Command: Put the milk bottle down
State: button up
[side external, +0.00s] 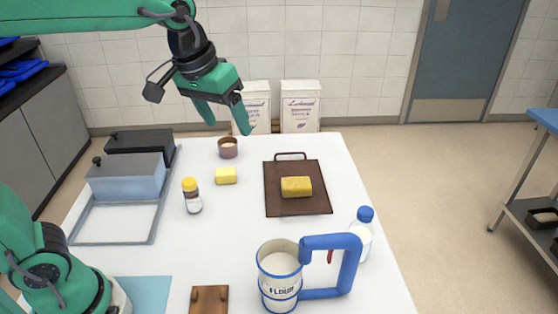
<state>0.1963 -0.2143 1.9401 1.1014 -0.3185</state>
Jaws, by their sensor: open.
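The milk bottle (364,228) stands upright on the white table near its right edge. It has a blue cap and a pale body, and its lower part is partly hidden behind the blue handle of the flour mug. My gripper (226,128) is open and empty. It hangs high over the far part of the table, well away from the bottle, with its green fingers pointing down.
The flour mug (278,281) stands close to the bottle. A brown board (282,206) bears a yellow loaf (296,187). A yellow block (226,176), yellow-capped jar (193,196), small cup (228,148) and lidded tray (127,178) stand further left. Flour bags (300,107) stand at the back.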

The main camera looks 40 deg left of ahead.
jog(key=s+a+f+t, duration=0.1)
jog(key=s+a+f, duration=0.2)
jog(key=s, duration=0.3)
jog(key=s+a+f+m+t, duration=0.1)
jog(key=s+a+f, duration=0.2)
jog(key=s, duration=0.3)
jog(key=shift+s+a+f+y, duration=0.3)
jog(key=shift+s+a, duration=0.1)
jog(key=shift+a, duration=0.1)
